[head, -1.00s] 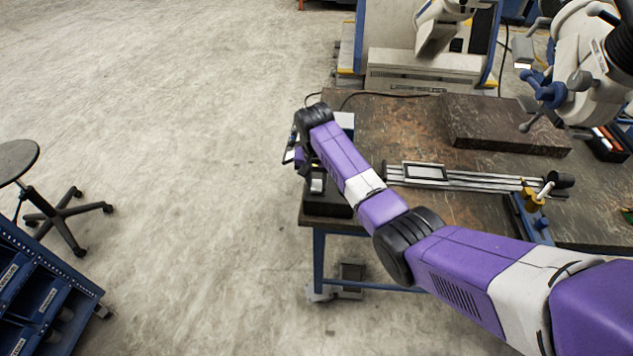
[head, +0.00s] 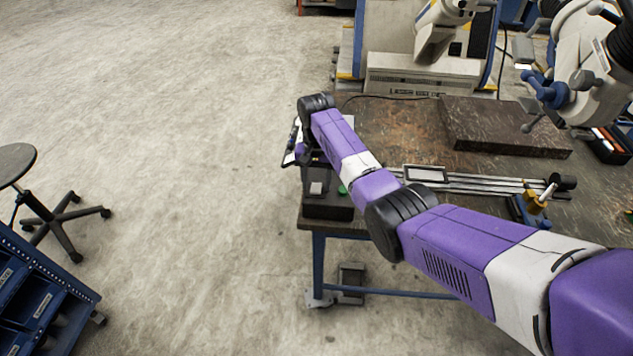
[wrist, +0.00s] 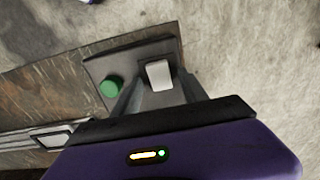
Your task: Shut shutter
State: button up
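A dark box (head: 328,208) sits at the near left corner of the table, with a pale block-shaped piece (head: 316,188) and a green button (head: 342,190) on it. I cannot tell for sure which part is the shutter. In the wrist view the pale piece (wrist: 158,75) shows between the grey fingers of my gripper (wrist: 158,88), which are apart. The green button (wrist: 111,86) lies left of the fingers. I cannot tell whether a finger touches the pale piece. In the head view my wrist is above and behind the box, and my fingertips are not clear.
A metal rail (head: 470,182) lies on the table (head: 385,125) right of my forearm. A dark slab (head: 505,127) lies behind it. A microscope-like instrument (head: 585,65) stands at the right. The floor left of the table is clear up to a stool (head: 15,165).

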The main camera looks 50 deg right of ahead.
aim_at(316, 186)
jog(key=shift+r+b, duration=0.55)
jog(key=shift+r, duration=3.35)
